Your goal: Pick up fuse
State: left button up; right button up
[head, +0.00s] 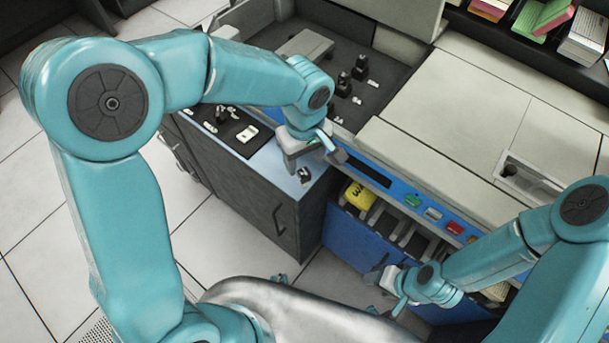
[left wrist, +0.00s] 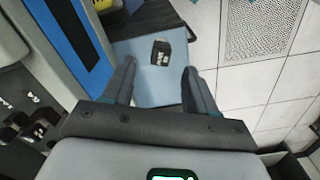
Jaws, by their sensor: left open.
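The likely fuse, a small black block with pale marks (head: 304,174), stands near the corner of the light blue cabinet top (head: 283,181). In the left wrist view the block (left wrist: 160,52) is upright, between and just beyond the fingertips. My left gripper (head: 316,155) is open and empty above the cabinet top, close to the block and not visibly touching it. Its two fingers show apart in the left wrist view (left wrist: 159,68). My right gripper (head: 392,292) hangs low by the blue machine front, and its jaw gap is unclear.
A dark mat (head: 229,128) with a white box (head: 247,133) and small parts lies left of my left gripper. A dark machine tray (head: 375,100) holds black and white parts. The blue machine panel (head: 395,190) rises close beside the cabinet. Tiled floor lies below.

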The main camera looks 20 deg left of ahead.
aim_at(304, 172)
pick_arm(q)
jog(key=shift+d+f, duration=0.1)
jog(key=shift+f, duration=0.55)
notch_tip(304, 172, down, 4)
jog(key=shift+s+r, duration=0.1)
jog(key=shift+s, duration=0.05)
jog(key=shift+f, duration=0.55)
grip_shut()
jog(key=shift+r, duration=0.15)
